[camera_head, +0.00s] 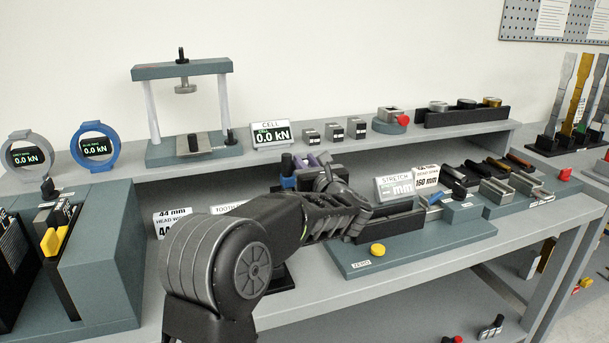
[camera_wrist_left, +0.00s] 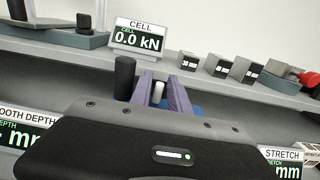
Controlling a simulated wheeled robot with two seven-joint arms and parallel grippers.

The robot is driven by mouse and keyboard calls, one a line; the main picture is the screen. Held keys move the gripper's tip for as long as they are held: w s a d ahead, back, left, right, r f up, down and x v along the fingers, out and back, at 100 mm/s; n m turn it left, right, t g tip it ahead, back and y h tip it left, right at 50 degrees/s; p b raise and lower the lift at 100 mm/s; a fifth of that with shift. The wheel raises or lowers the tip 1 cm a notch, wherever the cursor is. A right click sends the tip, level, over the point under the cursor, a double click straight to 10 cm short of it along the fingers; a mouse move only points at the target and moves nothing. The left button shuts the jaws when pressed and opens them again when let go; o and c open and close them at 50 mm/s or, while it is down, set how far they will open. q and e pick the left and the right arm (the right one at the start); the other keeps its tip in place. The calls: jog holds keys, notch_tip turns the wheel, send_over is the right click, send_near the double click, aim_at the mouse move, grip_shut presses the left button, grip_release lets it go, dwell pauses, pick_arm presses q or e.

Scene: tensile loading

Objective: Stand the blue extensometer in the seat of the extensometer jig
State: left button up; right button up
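Blue parts (camera_head: 288,182) with a black knob above show just left of my left gripper in the head view; they may belong to the blue extensometer, mostly hidden. A blue edge (camera_wrist_left: 196,109) also shows in the left wrist view. My left gripper (camera_head: 313,160) reaches over the bench, its purple fingers pointing toward the back. In the left wrist view the fingers (camera_wrist_left: 160,94) stand apart with a pale cylinder between them; whether they touch it is unclear. The teal station with the STRETCH display (camera_head: 395,189) may be the extensometer jig; its seat is not clear. My right gripper is not in view.
A raised shelf behind holds the CELL display (camera_head: 270,133), small grey blocks (camera_head: 333,131) and a load frame (camera_head: 182,70). A blue ring (camera_head: 95,147) stands at left. A yellow button (camera_head: 378,250) is at the station's front. Grey clamps (camera_head: 495,190) fill the right.

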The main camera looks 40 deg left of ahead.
pick_arm(q)
jog(key=shift+w+a, duration=0.1)
jog(key=shift+c, duration=0.3)
grip_shut()
jog(key=shift+r, duration=0.1)
dwell(1.4)
